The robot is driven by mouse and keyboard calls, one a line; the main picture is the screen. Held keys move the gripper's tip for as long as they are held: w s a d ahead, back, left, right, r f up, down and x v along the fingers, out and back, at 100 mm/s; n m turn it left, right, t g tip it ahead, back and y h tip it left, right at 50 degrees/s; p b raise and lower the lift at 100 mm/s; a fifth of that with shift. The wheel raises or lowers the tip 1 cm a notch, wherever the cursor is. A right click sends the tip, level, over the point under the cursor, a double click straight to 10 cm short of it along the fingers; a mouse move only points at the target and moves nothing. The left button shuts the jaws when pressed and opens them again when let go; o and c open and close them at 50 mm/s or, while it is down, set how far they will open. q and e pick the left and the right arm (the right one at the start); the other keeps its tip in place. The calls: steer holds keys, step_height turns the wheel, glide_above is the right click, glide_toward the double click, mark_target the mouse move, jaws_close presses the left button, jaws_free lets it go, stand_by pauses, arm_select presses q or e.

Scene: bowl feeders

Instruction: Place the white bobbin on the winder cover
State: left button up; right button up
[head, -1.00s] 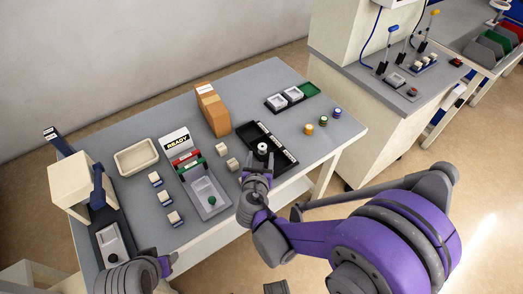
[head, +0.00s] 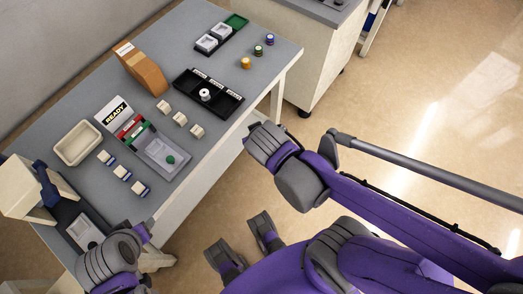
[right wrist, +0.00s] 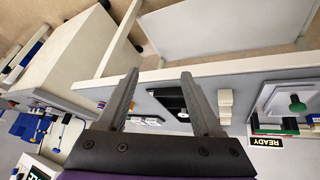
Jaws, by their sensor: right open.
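The white bobbin (head: 205,94) stands upright in the middle of a black tray (head: 232,109) near the table's right side. I cannot tell for sure which part is the winder cover; a cream machine (head: 22,188) with a blue part stands at the table's left end. My right gripper (head: 245,243) is low in front of the table, apart from the bobbin. In the right wrist view the right gripper (right wrist: 158,76) is open, with nothing between its fingers. My left arm shows at the bottom left, but its gripper is out of view.
A READY station (head: 116,110) with a green-knobbed grey plate stands mid-table. Coloured spools (head: 257,50) stand at the right edge.

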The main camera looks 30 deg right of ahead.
steer(key=s, duration=0.1)
steer(key=s+a+y, duration=0.1)
steer(key=s, duration=0.1)
steer(key=s+n+y, duration=0.1)
steer(key=s, duration=0.1)
steer(key=shift+a+r+g, duration=0.2)
steer(key=shift+a+g, duration=0.1)
steer(key=shift+g, duration=0.1)
steer(key=shift+c, duration=0.6)
steer(key=shift+s+a, duration=0.1)
steer(key=shift+s, duration=0.05)
steer(key=shift+c, duration=1.1)
steer(key=m+t+h, duration=0.4)
steer(key=t+h, duration=0.1)
steer(key=t, duration=0.3)
glide_toward(205, 95)
steer(key=shift+s+a+r, duration=0.15)
steer(key=shift+s+r, duration=0.35)
steer(key=shift+s, duration=0.15)
steer(key=shift+w+y, duration=0.2)
steer(key=shift+y, duration=0.1)
steer(key=x, duration=1)
steer(key=shift+w+f, duration=0.1)
steer(key=shift+f, duration=0.15)
